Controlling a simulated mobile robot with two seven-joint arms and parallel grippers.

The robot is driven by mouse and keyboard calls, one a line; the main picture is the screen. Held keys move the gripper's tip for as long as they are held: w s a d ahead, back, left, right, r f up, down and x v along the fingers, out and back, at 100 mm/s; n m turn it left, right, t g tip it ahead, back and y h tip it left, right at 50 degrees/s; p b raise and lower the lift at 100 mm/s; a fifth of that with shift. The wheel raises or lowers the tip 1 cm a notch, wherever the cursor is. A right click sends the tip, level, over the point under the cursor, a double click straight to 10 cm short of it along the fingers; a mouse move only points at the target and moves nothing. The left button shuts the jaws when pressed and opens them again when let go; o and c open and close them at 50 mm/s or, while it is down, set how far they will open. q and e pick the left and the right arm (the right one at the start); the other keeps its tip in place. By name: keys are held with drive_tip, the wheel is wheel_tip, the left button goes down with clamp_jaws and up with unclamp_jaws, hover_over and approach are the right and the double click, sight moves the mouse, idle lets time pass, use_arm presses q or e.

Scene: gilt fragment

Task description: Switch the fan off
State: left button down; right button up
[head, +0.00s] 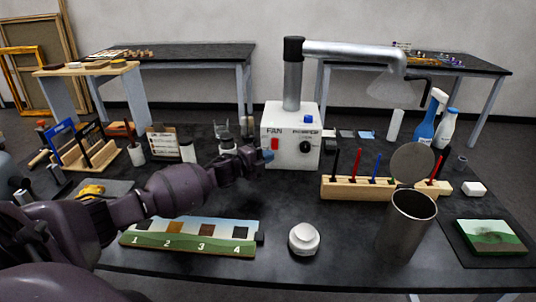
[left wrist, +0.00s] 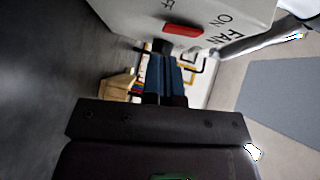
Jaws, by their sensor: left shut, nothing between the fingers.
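The fan unit is a white box (head: 292,125) at the back middle of the dark table. Its front bears the word FAN, a red switch (head: 275,144), a black knob (head: 306,146) and a small blue part. In the left wrist view the red switch (left wrist: 183,30) sits between the ON and OFF lettering. I cannot tell which way it is tipped. My left gripper (head: 266,158) is shut and empty, just in front of the box's lower left and close below the switch. Its closed fingers (left wrist: 165,72) point toward the switch area, seemingly without touching it. My right gripper is out of view.
A metal duct (head: 350,50) rises from the box. A wooden tool rack (head: 345,188), a metal cup (head: 408,225) and bottles (head: 428,118) stand to the right. A numbered strip (head: 190,238) and a white round jar (head: 304,239) lie in front.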

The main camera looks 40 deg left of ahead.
use_arm(q)
drive_tip(key=shift+w+a+f, duration=0.2)
drive_tip(key=shift+w+a, duration=0.3)
drive_tip(key=shift+w, duration=0.25)
drive_tip(key=shift+w+a, duration=0.2)
drive_tip(key=shift+w, duration=0.1)
